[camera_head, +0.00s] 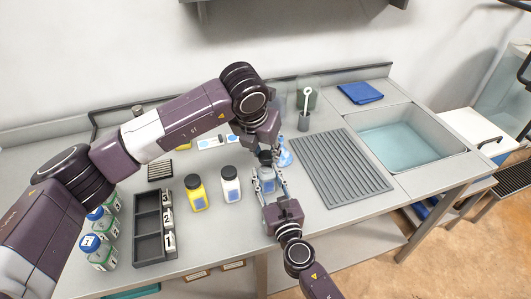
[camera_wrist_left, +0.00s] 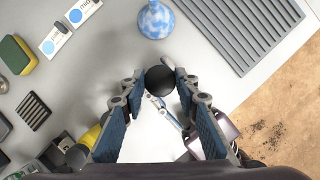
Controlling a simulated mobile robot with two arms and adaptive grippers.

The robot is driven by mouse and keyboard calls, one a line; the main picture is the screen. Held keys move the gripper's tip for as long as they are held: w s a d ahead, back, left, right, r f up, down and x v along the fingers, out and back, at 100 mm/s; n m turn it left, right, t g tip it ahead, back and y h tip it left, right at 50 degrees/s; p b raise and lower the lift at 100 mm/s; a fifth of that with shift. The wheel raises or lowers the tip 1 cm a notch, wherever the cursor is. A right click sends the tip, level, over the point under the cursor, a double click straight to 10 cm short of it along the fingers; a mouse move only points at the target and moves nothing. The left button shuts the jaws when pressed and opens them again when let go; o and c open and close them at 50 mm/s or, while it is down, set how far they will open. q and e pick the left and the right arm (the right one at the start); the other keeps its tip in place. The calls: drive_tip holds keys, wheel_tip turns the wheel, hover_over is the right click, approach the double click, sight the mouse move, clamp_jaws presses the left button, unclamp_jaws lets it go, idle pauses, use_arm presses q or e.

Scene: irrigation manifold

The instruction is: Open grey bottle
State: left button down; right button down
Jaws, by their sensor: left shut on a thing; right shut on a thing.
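The grey bottle (camera_head: 267,185) is upright above the counter's front part, with a blue label partly hidden by fingers. My right gripper (camera_head: 269,181), coming from the front, is shut around its body. My left gripper (camera_head: 265,152) comes down from above and is shut on the black cap (camera_wrist_left: 160,79), which shows round between its fingers in the left wrist view. The cap is at the bottle's top; whether it is loosened cannot be told. My left fingers hide much of the bottle's neck in the head view.
A white bottle (camera_head: 231,184) and a yellow bottle (camera_head: 196,193) stand left of the grippers. A dark compartment tray (camera_head: 148,238) with number labels and several blue-capped bottles (camera_head: 105,257) are farther left. A blue-white flask (camera_head: 285,152), ribbed drain mat (camera_head: 340,168) and sink (camera_head: 408,140) lie right.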

sight(268, 151)
use_arm(q)
wheel_tip(268, 151, up, 3)
drive_tip(key=shift+r, duration=0.2)
use_arm(e)
drive_tip(key=c, duration=1.3)
unclamp_jaws()
drive_tip(key=shift+o, duration=0.2)
drive_tip(key=shift+s+d+f, duration=0.1)
drive_tip(key=shift+s+d, duration=0.05)
drive_tip(key=shift+s, duration=0.35)
drive_tip(key=v, duration=1.1)
